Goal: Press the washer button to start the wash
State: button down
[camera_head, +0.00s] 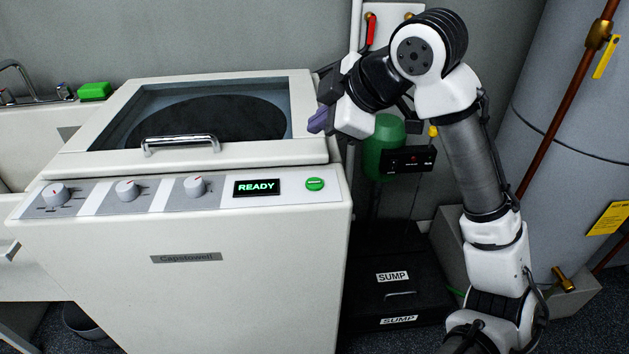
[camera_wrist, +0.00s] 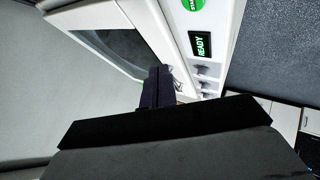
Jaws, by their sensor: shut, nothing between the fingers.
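The white washer (camera_head: 190,270) has a closed lid with a dark window and a metal handle (camera_head: 180,141). Its sloped front panel holds several knobs, a display (camera_head: 257,187) reading "READY" in green, and a round green button (camera_head: 315,184) at the right end. In the wrist view the green button (camera_wrist: 192,4) is cut by the top edge, with the display (camera_wrist: 200,44) below it. My gripper (camera_head: 318,122) is shut and empty, above the right side of the lid, up and behind the button and apart from it. Its purple fingers (camera_wrist: 157,88) also show in the wrist view.
A black sump box (camera_head: 398,303) stands right of the washer. Behind it are a green container (camera_head: 384,150), a black control box (camera_head: 408,160) and pipes. A sink with a green sponge (camera_head: 94,91) is at left. A large grey tank (camera_head: 575,130) stands at right.

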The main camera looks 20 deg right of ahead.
aim_at(320, 185)
jog(key=shift+f, duration=0.15)
notch_tip(320, 185, down, 8)
jog(key=b, duration=0.7)
jog(key=shift+f, duration=0.25)
dwell(1.4)
jog(key=shift+f+b, duration=0.35)
jog(key=shift+f, duration=0.1)
jog(key=shift+f, duration=0.35)
dwell(0.7)
jog(key=shift+r+p, duration=0.55)
jog(key=shift+r, duration=0.25)
